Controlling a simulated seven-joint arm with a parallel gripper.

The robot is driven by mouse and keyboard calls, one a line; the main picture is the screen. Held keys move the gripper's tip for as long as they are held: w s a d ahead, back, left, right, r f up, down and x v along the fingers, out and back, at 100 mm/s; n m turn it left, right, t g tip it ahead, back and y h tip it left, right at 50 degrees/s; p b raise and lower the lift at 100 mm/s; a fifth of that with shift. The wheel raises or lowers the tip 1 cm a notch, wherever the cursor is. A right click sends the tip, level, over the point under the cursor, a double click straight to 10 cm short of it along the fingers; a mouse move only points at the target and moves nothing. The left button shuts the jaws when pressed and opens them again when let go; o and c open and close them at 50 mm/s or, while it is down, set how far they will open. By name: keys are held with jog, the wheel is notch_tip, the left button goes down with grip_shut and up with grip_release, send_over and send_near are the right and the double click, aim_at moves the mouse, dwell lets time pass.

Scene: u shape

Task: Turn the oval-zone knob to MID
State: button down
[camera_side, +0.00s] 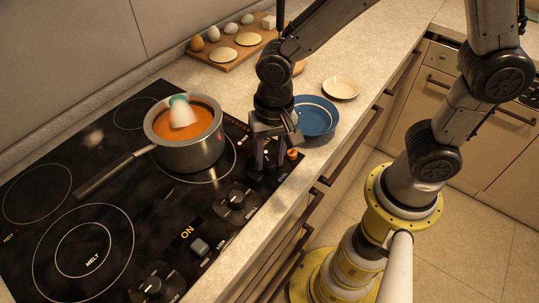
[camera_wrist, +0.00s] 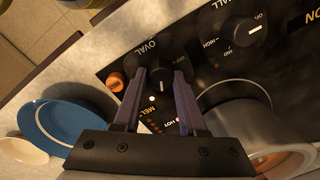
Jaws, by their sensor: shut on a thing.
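My gripper (camera_side: 270,165) points down at the right end of the black stove's control strip. In the wrist view its two purple fingers (camera_wrist: 161,74) stand a little apart, on either side of the dark oval-zone knob (camera_wrist: 162,56), and are shut on it. The word OVAL is printed beside this knob. Part of the label by the fingers is covered; small lit dots and the word HOT show there.
A pot (camera_side: 188,145) of orange soup stands close by, left of my gripper. The SMALL knob (camera_side: 237,198) and another knob (camera_side: 157,286) lie along the strip. A small orange item (camera_side: 292,154), a blue plate (camera_side: 316,116) and a cream dish (camera_side: 341,88) are to the right.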

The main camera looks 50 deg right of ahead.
aim_at(273, 160)
jog(key=shift+w+r+m, duration=0.1)
jog(key=shift+m, duration=0.4)
jog(key=shift+c, duration=2.3)
grip_release()
notch_tip(273, 160, up, 14)
jog(key=shift+s+d, duration=0.25)
jog(key=shift+s, duration=0.05)
